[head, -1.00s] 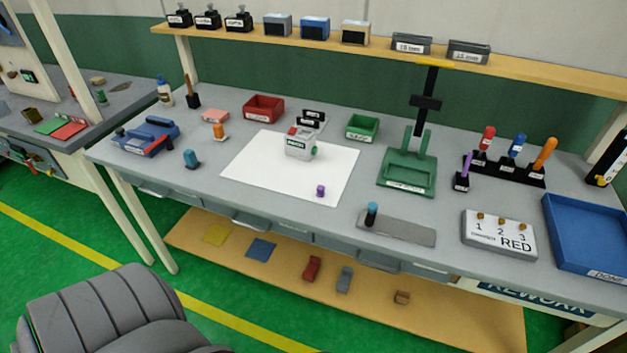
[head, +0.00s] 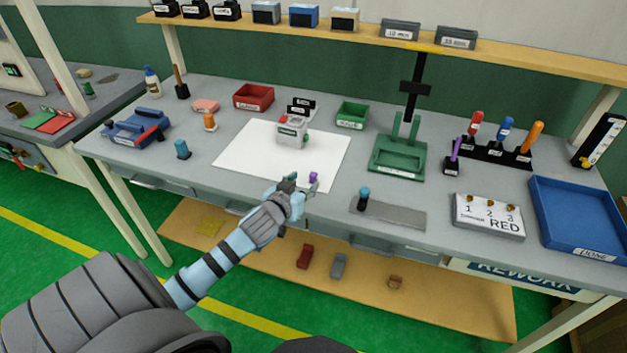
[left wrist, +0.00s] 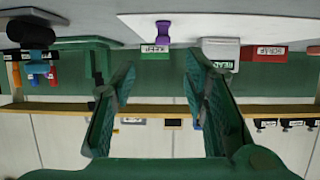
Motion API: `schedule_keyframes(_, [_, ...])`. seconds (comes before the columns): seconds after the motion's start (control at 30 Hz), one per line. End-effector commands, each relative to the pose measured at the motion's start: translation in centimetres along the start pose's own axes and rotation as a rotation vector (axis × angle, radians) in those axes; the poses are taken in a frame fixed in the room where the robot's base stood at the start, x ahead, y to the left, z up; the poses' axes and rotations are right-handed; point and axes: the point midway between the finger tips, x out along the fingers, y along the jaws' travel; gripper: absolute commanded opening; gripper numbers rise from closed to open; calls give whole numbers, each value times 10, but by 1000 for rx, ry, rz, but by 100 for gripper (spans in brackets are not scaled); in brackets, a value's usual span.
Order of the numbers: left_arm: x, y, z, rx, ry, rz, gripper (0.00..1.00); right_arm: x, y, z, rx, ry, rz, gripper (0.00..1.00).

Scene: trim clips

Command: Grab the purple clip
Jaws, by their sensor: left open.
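The small purple clip (head: 313,177) stands on the white sheet (head: 240,160) near its front right edge. My left gripper (head: 297,184) has its fingertips just in front and to the left of the clip, over the table's front part. In the left wrist view, which looks upside down, the left gripper (left wrist: 160,95) is open and empty. There the purple clip (left wrist: 163,30) shows beyond the fingertips, roughly between them and apart from them. My right gripper does not show.
A grey and white device (head: 292,130) stands on the sheet behind the clip. A grey plate (head: 395,212) with a blue-topped peg (head: 364,194) lies to the right. A green fixture (head: 398,160) stands farther right. The sheet around the clip is clear.

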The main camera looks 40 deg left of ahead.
Motion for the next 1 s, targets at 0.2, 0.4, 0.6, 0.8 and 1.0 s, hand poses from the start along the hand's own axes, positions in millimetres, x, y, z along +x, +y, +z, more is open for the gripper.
schedule_keyframes(0.2, [40, 0, 3, 0, -3, -1, 41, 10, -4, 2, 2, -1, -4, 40])
schedule_keyframes(0.4, [77, -4, 3, -3, -3, 0, 41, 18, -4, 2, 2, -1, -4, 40])
schedule_keyframes(0.6, [92, -4, 2, 1, -4, 1, 41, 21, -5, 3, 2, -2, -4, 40])
schedule_keyframes(0.8, [91, -4, 2, 1, -4, 1, 26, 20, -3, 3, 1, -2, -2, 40])
schedule_keyframes(1.0, [91, -4, 2, 1, -4, 1, 5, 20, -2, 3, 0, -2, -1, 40])
